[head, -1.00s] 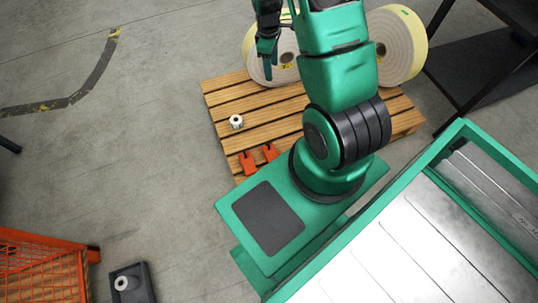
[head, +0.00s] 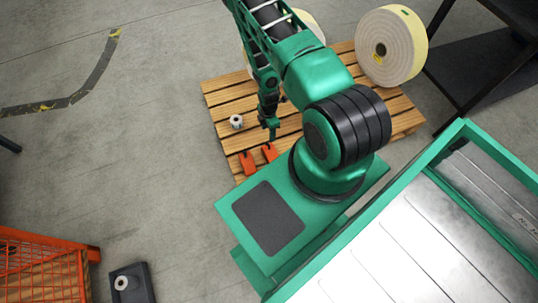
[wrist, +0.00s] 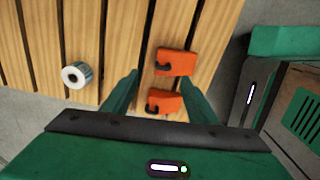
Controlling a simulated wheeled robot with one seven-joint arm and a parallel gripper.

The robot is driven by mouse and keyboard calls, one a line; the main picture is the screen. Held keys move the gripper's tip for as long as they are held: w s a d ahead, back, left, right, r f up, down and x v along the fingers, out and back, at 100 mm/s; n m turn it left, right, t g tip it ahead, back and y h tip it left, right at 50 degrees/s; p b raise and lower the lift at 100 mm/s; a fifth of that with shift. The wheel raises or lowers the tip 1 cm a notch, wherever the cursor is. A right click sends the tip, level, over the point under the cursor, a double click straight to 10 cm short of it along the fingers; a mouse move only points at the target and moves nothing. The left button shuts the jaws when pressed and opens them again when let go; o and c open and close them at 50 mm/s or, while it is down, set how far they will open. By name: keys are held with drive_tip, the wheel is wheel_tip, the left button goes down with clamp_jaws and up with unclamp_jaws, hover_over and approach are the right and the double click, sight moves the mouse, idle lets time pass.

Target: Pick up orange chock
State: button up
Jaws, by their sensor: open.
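Two orange chocks lie side by side on the wooden pallet (head: 222,96). In the head view, the left chock (head: 248,163) is near the pallet's front edge, and the right chock (head: 269,152) is beside it. In the wrist view, one chock (wrist: 176,62) is beyond the fingertips and the other chock (wrist: 165,102) shows between the green fingers. Both have a dark hooked part. My gripper (head: 271,132) is open and points down over the pallet near the chocks; it also shows in the wrist view (wrist: 158,82). I cannot tell its exact height above them. It holds nothing.
A small white roll (head: 236,121) stands on the pallet left of my gripper. A large label roll (head: 392,46) stands at the pallet's back right, another is partly hidden behind my arm. An orange mesh crate (head: 40,268) and a dark tray (head: 141,281) are at lower left.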

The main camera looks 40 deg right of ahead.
hover_over(268, 142)
wheel_tip(268, 142, down, 5)
drive_tip(key=shift+w+d+f, duration=0.1)
drive_tip(key=shift+s+a+f, duration=0.1)
drive_tip(key=shift+a+f, duration=0.05)
drive_tip(key=shift+f, duration=1.2)
drive_tip(key=shift+s+a+f, duration=0.1)
drive_tip(key=shift+a+f, duration=0.05)
drive_tip(key=shift+f, duration=1.2)
clamp_jaws()
